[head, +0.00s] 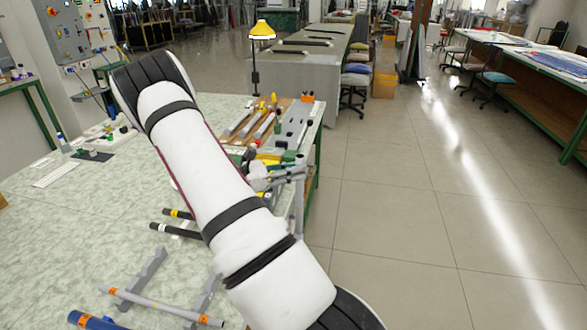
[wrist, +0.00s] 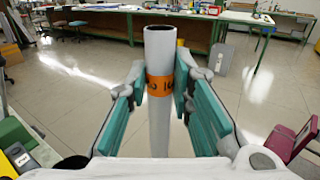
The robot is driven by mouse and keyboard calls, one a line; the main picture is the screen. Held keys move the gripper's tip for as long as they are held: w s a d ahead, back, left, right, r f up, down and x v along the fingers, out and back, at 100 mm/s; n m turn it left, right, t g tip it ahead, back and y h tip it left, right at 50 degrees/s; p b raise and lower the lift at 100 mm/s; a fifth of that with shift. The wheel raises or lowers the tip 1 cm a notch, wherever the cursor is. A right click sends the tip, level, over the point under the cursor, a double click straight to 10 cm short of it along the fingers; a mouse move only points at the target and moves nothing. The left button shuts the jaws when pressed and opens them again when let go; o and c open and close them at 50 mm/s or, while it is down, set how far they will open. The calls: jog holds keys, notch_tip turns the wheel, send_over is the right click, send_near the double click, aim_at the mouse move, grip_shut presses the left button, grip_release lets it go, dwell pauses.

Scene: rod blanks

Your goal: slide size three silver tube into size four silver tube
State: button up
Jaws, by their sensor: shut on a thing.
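My gripper (wrist: 163,84) is shut on a silver tube (wrist: 160,125), which stands upright between the teal pads. The tube has an orange band with partly hidden dark marks, and its open upper end shows a dark bore. In the head view my gripper (head: 277,176) is beyond my arm, at the table's right edge, with the held tube (head: 299,205) hanging upright there. Another silver tube (head: 165,306) with orange bands lies across grey notched rests (head: 143,279) at the table's front. I cannot read either tube's size. My arm hides part of the table.
A blue tube (head: 93,321) lies at the front left of the green-topped table (head: 85,215). Black tubes (head: 176,231) lie left of my arm. Boards with rods (head: 245,122) and a yellow lamp (head: 262,30) are at the back. The floor at right is clear.

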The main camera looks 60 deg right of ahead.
notch_tip(320, 180, down, 11)
jog(key=b, duration=0.5)
jog(key=shift+f, duration=0.15)
dwell(3.9)
jog(key=o, duration=0.9)
jog(key=shift+o, duration=0.2)
jog(key=v, duration=1.2)
jog(key=shift+a, duration=0.1)
